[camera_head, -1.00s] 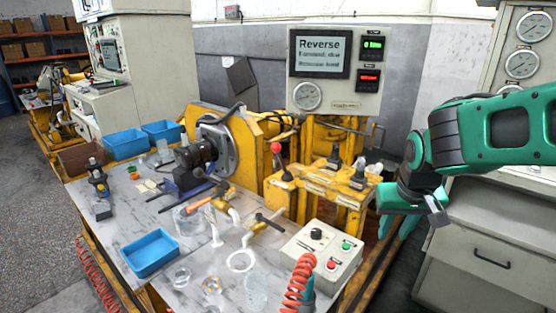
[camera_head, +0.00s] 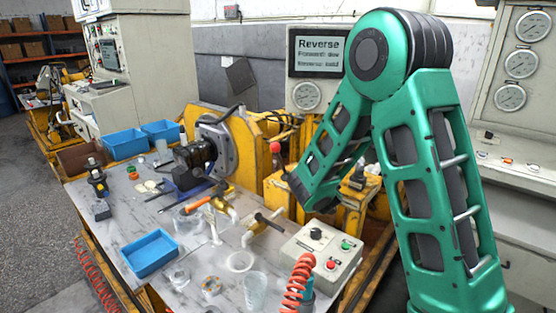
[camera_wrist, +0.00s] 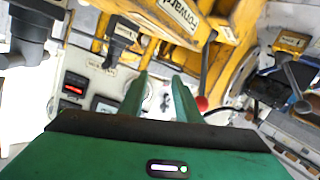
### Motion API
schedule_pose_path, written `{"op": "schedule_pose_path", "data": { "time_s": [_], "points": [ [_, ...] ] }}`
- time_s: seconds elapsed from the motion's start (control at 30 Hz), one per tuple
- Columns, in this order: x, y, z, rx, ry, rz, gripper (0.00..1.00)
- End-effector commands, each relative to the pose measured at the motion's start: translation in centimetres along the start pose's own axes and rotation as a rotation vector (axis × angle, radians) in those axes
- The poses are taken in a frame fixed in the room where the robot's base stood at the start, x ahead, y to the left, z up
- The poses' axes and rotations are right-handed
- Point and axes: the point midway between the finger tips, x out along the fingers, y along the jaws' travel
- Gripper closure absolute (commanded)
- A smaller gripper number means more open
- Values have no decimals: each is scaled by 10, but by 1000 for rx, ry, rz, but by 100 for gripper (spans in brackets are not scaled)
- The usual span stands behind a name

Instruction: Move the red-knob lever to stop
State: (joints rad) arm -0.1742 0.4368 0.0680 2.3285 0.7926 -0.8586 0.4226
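The red knob (camera_head: 275,147) of the lever shows in the head view to the left of my forearm, above the yellow valve stand; the lower lever is partly hidden. In the wrist view the red knob (camera_wrist: 202,103) is just right of my right finger and partly covered by it, outside the gap between the fingers. My gripper (camera_wrist: 160,84) has its two green fingers apart with nothing between them. I cannot tell whether a finger touches the knob. My gripper is not clearly seen in the head view, where my arm covers that area.
The display panel (camera_head: 316,52) reads "Reverse" and is partly covered by my arm. The yellow stand (camera_head: 278,192) carries other black levers (camera_head: 357,174) close by. A control box (camera_head: 322,250) and red coiled hose (camera_head: 298,283) are in front. Blue bins (camera_head: 150,252) stand left.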

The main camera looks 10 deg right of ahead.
Motion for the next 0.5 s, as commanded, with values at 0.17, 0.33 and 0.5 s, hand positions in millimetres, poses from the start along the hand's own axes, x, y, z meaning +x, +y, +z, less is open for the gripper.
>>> {"op": "schedule_pose_path", "data": {
  "time_s": [0.17, 0.33, 0.5],
  "points": [
    [11, -51, -3, -57, 140, -96, 70],
    [12, -80, -5, -85, 218, -159, 70],
    [14, -88, -6, -92, 242, -177, 70]
  ]
}}
